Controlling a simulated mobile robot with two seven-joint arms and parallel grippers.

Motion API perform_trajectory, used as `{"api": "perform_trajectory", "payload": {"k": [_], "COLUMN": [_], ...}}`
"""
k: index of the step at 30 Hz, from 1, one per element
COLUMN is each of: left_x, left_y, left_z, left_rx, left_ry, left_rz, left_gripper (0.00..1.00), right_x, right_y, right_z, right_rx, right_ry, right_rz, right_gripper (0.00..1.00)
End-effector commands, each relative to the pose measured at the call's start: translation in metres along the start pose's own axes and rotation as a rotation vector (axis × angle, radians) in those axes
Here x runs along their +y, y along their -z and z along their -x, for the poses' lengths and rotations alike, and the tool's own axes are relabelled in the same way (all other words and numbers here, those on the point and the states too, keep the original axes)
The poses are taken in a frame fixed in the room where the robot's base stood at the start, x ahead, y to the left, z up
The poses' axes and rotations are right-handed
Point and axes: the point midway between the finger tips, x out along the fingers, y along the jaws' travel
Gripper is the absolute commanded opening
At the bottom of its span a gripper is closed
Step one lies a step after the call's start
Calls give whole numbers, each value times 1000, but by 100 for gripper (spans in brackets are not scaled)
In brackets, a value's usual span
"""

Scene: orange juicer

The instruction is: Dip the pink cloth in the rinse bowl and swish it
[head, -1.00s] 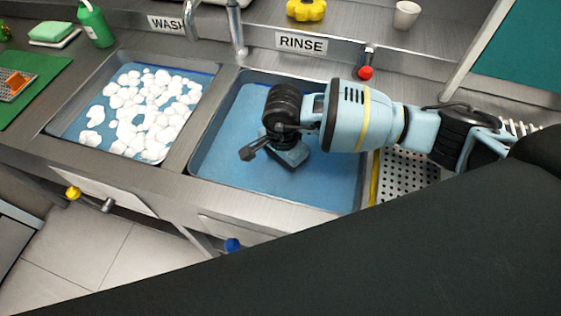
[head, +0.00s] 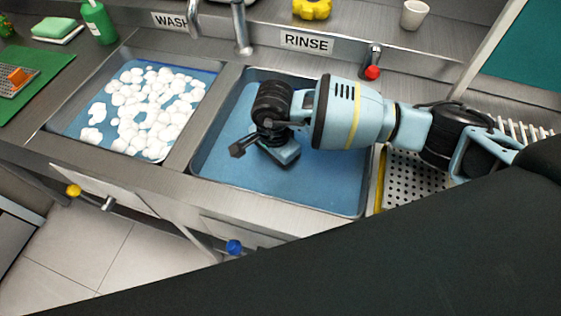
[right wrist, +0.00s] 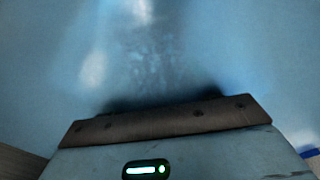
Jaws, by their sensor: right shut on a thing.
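The rinse bowl is the blue-lined basin (head: 318,190) under the RINSE label, with blue water in it. My right gripper (head: 284,156) points down into this basin, left of its middle. No pink cloth shows in either view. My left gripper is not in view.
The wash basin (head: 55,125) with white foam lies to the left, past a metal divider (head: 203,120). A tap (head: 242,35) stands behind the divider. A red knob (head: 373,73) is at the back right. A perforated drain rack (head: 408,180) lies right of the rinse basin.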

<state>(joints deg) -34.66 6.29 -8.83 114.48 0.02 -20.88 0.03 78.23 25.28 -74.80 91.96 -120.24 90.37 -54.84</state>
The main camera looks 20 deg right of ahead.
Motion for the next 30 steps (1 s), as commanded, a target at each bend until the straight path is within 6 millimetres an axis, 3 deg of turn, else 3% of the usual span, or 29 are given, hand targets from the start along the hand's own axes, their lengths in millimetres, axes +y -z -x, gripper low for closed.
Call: {"api": "perform_trajectory", "payload": {"k": [5,18,30], "left_x": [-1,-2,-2], "left_y": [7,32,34], "left_z": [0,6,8], "left_rx": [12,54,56], "left_ry": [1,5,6], "left_rz": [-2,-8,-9], "left_gripper": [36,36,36], "right_x": [4,37,38], "right_y": [3,21,21], "right_z": [2,2,7], "right_rx": [1,1,1], "right_ry": [2,3,3], "right_rz": [0,0,0], "right_gripper": [43,43,43]}}
